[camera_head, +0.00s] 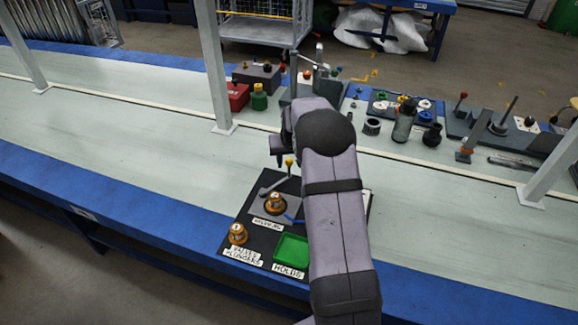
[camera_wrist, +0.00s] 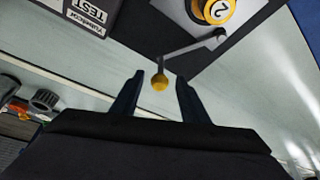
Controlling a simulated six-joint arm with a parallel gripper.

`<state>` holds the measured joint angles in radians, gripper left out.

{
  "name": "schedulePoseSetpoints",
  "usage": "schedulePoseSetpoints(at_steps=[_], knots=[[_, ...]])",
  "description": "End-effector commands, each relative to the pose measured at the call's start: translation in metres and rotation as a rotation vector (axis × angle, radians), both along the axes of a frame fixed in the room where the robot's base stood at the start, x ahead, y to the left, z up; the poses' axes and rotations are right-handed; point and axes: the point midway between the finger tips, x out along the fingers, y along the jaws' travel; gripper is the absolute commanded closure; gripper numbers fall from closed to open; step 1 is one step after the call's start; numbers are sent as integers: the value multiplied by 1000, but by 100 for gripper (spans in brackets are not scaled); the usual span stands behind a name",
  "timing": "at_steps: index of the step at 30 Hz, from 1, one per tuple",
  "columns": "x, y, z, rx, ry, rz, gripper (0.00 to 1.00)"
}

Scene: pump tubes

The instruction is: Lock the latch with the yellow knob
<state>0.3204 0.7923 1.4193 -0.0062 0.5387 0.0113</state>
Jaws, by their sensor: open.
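The latch is a grey lever (camera_head: 273,185) with a yellow knob (camera_head: 289,162) standing at its end, on the black board. In the wrist view the yellow knob (camera_wrist: 160,84) appears between the two dark fingers of my gripper (camera_wrist: 160,80), with gaps on both sides. The lever (camera_wrist: 192,46) runs from it to a pivot at the upper right. My gripper (camera_head: 279,156) is open beside the knob in the head view, partly hidden by my arm. I cannot tell whether the fingers are level with the knob.
An orange numbered plunger (camera_head: 275,203) sits on a grey plate beside the lever. A second orange plunger (camera_head: 238,233) and a green tray (camera_head: 291,250) are at the board's front. My arm hides the board's right side. Tools and bottles (camera_head: 405,120) stand behind; the bench left is clear.

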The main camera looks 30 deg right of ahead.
Motion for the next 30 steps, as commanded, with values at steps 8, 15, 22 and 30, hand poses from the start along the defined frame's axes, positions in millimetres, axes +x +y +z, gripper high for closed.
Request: schedulePoseSetpoints(at_steps=[8,15,22,30], knots=[[13,-4,-32,1,0,0,59],[18,-6,-45,1,-1,0,59],[19,-6,-46,0,-2,0,59],[19,-6,-46,1,-1,0,100]])
